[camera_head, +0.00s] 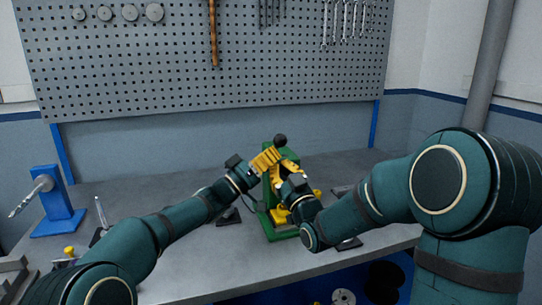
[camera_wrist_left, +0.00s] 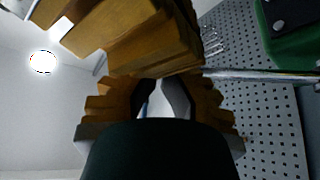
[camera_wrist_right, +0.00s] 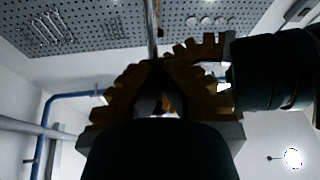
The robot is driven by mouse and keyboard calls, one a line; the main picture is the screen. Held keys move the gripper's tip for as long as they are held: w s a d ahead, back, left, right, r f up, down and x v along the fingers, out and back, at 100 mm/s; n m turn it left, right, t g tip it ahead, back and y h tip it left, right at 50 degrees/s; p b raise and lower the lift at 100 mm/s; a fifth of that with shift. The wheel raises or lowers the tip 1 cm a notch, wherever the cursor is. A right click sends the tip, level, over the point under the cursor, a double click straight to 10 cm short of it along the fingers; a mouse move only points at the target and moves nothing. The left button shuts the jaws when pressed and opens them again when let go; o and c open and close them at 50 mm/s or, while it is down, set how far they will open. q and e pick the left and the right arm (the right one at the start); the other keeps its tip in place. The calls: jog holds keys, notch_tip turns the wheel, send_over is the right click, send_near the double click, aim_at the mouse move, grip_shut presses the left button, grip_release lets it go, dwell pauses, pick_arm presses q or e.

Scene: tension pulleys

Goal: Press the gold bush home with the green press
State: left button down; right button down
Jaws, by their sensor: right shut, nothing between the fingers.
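The green press (camera_head: 282,158) stands on the bench at the centre, with a black ball (camera_head: 280,140) on its lever. Its green head (camera_wrist_left: 295,45) and metal lever rod (camera_wrist_left: 260,75) show in the left wrist view. The rod (camera_wrist_right: 152,25) also shows in the right wrist view. My left gripper (camera_head: 270,157) is beside the press top, partly open; a gap shows between its pads (camera_wrist_left: 162,95). My right gripper (camera_head: 282,172) is close beside it, in front of the press, shut and empty (camera_wrist_right: 158,75). I cannot make out the gold bush; the grippers cover the press's middle.
A blue stand (camera_head: 58,208) with a metal spike is at the bench's left. A yellow-topped part (camera_head: 69,252) is at the front left. Dark small fixtures (camera_head: 228,216) flank the press. A pegboard (camera_head: 150,70) with tools is behind. The bench between stand and press is mostly clear.

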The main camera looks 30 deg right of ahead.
dwell(0.8)
jog(key=c, duration=1)
grip_release()
